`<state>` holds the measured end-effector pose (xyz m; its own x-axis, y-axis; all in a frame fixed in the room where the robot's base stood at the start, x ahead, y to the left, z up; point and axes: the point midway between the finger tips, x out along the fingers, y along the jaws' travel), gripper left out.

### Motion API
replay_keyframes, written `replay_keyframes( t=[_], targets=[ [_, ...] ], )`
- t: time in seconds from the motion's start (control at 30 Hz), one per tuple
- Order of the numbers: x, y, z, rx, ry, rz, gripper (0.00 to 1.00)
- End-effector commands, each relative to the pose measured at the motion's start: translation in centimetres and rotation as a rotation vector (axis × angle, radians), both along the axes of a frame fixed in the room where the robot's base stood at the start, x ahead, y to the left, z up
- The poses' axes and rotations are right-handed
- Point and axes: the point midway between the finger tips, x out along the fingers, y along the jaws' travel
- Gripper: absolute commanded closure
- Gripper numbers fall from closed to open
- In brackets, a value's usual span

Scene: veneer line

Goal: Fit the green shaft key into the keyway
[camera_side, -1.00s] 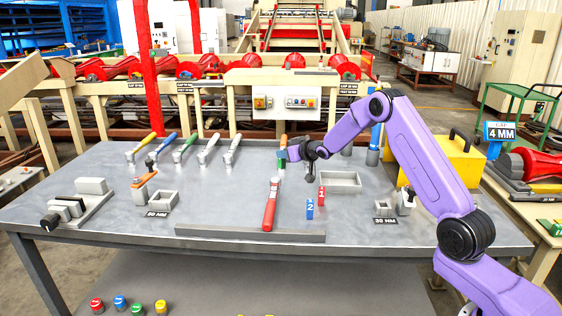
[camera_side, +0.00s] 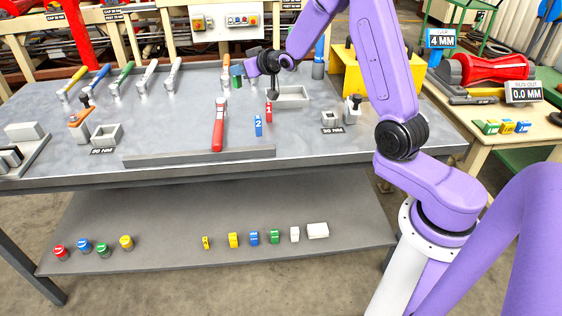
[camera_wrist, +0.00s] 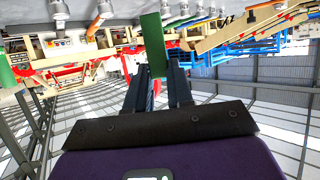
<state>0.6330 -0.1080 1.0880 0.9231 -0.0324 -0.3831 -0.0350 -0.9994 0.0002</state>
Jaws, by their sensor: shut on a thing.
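My gripper (camera_side: 243,72) is above the back middle of the grey table in the side view, just right of an orange-handled tool (camera_side: 225,78). It is shut on the green shaft key (camera_side: 237,77), a small block held clear of the table. In the wrist view the green key (camera_wrist: 152,44) stands upright between the dark fingers of my gripper (camera_wrist: 158,80) and sticks out beyond their tips. I cannot make out the keyway in either view.
An open grey tray (camera_side: 292,103) is right of my gripper. A yellow box (camera_side: 352,80) is at right. Several coloured parts lie on the lower shelf (camera_side: 170,215).

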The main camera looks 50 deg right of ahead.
Motion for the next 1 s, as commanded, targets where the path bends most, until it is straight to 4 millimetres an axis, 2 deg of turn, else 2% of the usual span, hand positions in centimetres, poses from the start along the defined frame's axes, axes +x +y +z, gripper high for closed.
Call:
replay_keyframes(
  t=[0.1, 0.3, 0.5, 0.6, 0.8, 0.87, 1.0],
  targets=[
    [-2.3, 3.0, 1.4, 0.001, -0.005, 0.013, 1.00],
    [-6.8, 7.3, 2.7, 0.000, -0.004, 0.026, 1.00],
    [-10.1, 10.0, 3.1, 0.001, -0.003, 0.033, 1.00],
    [-11.0, 10.6, 3.2, 0.000, -0.003, 0.035, 1.00],
    [-10.9, 10.4, 3.2, 0.001, -0.002, 0.033, 1.00],
    [-10.2, 9.9, 3.1, 0.001, -0.001, 0.034, 1.00],
    [-7.3, 7.5, 2.7, 0.003, -0.002, 0.032, 1.00]
  ],
)
